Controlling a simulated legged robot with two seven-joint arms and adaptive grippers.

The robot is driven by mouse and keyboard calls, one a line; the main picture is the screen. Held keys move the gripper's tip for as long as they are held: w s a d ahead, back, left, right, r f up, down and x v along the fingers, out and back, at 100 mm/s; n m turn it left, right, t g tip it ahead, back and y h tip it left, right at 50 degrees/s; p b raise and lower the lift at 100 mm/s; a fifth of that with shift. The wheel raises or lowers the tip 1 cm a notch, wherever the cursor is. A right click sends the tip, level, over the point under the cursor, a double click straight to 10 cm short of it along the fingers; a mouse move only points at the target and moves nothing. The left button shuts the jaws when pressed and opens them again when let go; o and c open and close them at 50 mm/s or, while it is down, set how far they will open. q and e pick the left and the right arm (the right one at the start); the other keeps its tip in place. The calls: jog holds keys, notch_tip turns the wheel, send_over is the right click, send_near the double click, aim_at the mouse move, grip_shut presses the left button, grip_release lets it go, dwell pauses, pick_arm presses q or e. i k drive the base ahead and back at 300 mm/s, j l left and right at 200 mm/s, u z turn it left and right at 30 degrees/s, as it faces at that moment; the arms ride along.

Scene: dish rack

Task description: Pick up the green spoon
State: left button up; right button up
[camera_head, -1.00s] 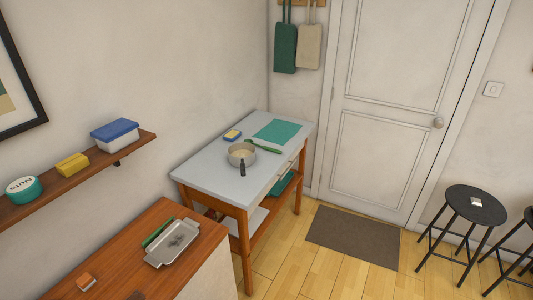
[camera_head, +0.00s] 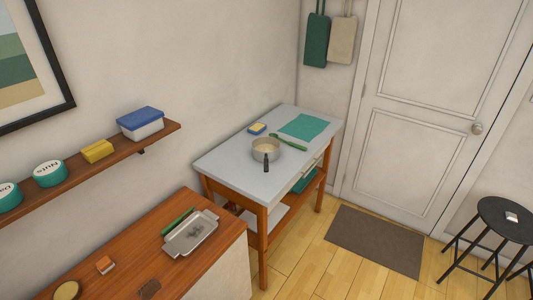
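A long green utensil that looks like a spoon (camera_head: 288,142) lies on the grey-topped table (camera_head: 222,178), behind and right of a metal pot (camera_head: 265,150) with a dark handle. Its near end touches or overlaps the green cloth's (camera_head: 305,126) front side; I cannot tell which. A second slim green object (camera_head: 178,221) lies on the brown wooden counter beside a metal tray (camera_head: 204,235); it is too small to identify. Neither of my grippers is in view.
A wooden counter (camera_head: 130,243) stands in the left foreground, with a shelf (camera_head: 75,183) above it. A dark mat (camera_head: 376,241) and open floor lie right of the table. A black stool (camera_head: 503,216) stands far right.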

aim_at(271, 134)
jog(key=z, duration=0.95)
jog(key=i, duration=1.3)
jog(key=i+l, duration=0.15)
jog(key=i, duration=2.45)
jog(key=u, duration=0.4)
jog(key=i+u, duration=0.1)
jog(key=u, duration=0.3)
jog(key=l+u, duration=0.1)
jog(key=u, duration=0.3)
jog(key=i+u, duration=0.1)
jog(key=u, duration=0.35)
jog(key=l+u, duration=0.1)
jog(key=u, duration=0.3)
